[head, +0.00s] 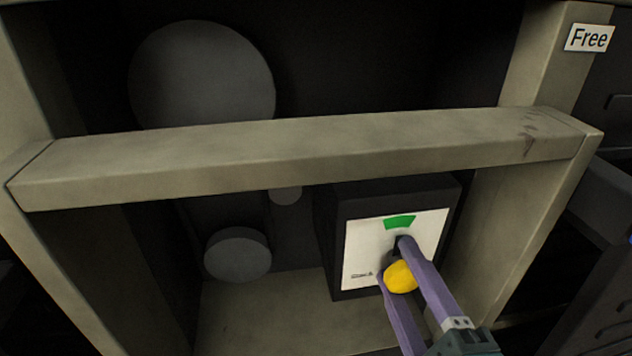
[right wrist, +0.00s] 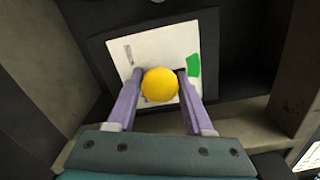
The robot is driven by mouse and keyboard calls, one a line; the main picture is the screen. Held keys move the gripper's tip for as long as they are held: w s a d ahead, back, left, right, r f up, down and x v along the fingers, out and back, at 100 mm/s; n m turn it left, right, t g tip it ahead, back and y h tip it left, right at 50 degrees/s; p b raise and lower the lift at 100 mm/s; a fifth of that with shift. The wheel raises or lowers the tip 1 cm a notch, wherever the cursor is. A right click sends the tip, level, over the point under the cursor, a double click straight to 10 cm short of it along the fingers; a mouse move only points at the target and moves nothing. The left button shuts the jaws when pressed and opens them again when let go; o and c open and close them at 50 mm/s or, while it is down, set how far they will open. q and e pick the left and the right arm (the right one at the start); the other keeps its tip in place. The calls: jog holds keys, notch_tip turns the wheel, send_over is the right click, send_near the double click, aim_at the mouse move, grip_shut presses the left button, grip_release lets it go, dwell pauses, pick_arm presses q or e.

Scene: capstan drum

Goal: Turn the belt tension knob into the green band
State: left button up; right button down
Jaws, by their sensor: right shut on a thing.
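The yellow belt tension knob (head: 401,277) sits in front of a white dial plate (head: 360,240) on a dark box below the crossbar. The green band (head: 399,222) is at the plate's upper edge, above the knob. My right gripper (head: 394,260) has its two purple fingers on opposite sides of the knob and is shut on it. In the right wrist view the knob (right wrist: 160,85) is between the fingers (right wrist: 160,74), and the green band (right wrist: 193,65) shows to its right. A dark bit shows by one fingertip; I cannot tell where a pointer stands. My left gripper is not in view.
A thick beige crossbar (head: 300,157) spans the opening above the box, between two posts. Behind it are a large grey disc (head: 203,75) and a smaller grey drum (head: 238,255). A "Free" label (head: 589,38) is on the right post.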

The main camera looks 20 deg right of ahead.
dwell(0.4)
jog(key=shift+c, duration=1.6)
grip_release()
jog(key=shift+s+a, duration=0.1)
jog(key=shift+s, duration=0.2)
jog(key=p+v, duration=0.2)
jog(key=v, duration=0.7)
jog(key=shift+s+p, duration=0.2)
jog(key=shift+p, duration=0.2)
